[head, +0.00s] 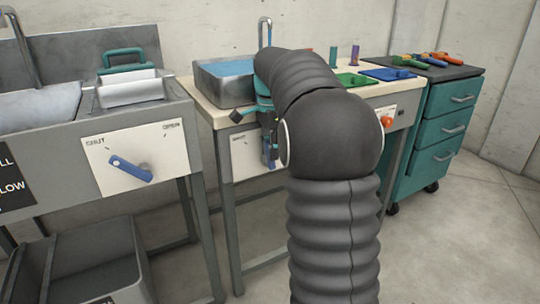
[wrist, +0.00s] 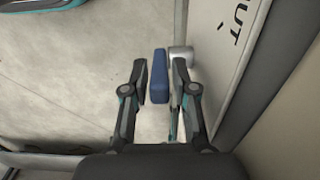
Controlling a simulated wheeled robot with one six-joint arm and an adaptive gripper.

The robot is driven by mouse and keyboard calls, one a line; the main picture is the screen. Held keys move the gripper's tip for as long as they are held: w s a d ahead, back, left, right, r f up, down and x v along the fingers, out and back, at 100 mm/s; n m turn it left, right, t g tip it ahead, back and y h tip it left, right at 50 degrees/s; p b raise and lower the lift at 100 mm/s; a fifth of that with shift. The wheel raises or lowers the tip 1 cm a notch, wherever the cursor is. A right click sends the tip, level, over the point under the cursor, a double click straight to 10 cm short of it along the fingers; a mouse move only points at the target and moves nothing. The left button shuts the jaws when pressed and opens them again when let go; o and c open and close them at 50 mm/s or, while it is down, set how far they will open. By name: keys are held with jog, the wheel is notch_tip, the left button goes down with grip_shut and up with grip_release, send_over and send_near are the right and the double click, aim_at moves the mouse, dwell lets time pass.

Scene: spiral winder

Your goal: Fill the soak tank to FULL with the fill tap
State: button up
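A grey tank (head: 212,87) with a blue surface inside stands on the middle bench, with a thin metal spout (head: 265,32) behind it. My arm hides its right side, and I see no level mark. My gripper (head: 268,150) is in front of a white panel (head: 243,158) below the tank, marked SHUT. In the wrist view my gripper (wrist: 160,64) is open, its fingers on either side of a blue lever handle (wrist: 159,78), with a small gap on each side. A grey hub (wrist: 181,53) joins the lever side to the panel.
At left is a sink unit with a blue lever (head: 131,168) on a SHUT/OPEN panel and a grey bin (head: 85,262) below. A teal drawer cabinet (head: 440,130) stands right. An orange knob (head: 387,121) is on the bench front.

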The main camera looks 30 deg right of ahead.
jog(key=shift+f, duration=0.5)
grip_shut()
